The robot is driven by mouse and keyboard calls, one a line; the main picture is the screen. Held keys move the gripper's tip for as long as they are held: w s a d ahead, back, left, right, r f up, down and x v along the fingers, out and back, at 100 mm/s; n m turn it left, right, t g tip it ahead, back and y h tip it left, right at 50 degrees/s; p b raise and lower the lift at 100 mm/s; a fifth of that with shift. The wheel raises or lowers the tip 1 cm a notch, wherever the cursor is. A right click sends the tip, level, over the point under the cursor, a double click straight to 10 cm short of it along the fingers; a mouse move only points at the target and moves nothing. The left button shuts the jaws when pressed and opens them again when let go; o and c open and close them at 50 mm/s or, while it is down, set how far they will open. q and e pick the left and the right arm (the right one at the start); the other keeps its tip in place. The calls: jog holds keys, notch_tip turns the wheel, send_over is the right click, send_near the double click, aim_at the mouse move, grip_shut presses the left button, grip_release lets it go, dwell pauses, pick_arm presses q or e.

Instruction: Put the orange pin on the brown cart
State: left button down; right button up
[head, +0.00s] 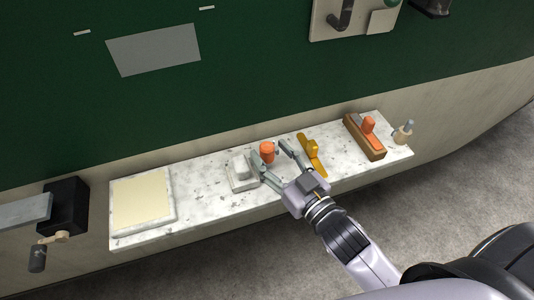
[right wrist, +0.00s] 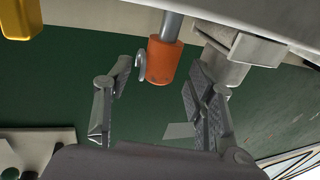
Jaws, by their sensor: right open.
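The orange pin (head: 267,150) stands on the speckled white bench as a short orange cylinder. In the right wrist view the orange pin (right wrist: 162,62) shows a grey shaft and a hook beside it. My right gripper (head: 273,162) is open and empty, its fingers spread either side of the pin's near side. In the wrist view the fingers of my right gripper (right wrist: 155,105) lie below the pin, which appears between them; contact cannot be told. The brown cart (head: 376,151) is a long wooden block at the bench's right, with an orange piece (head: 368,123) on top. My left gripper is not in view.
The speckled bench (head: 210,180) runs along a green panel (head: 110,115). A pale block (head: 241,172) stands left of the pin, a yellow piece (head: 313,155) right of it. A small bottle (head: 403,134) is at the right end, a cream pad (head: 142,200) at the left.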

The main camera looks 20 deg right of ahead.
jog(key=x, duration=0.2)
jog(key=shift+w, duration=0.3)
jog(key=shift+s, duration=0.1)
jog(key=shift+c, duration=0.5)
grip_shut()
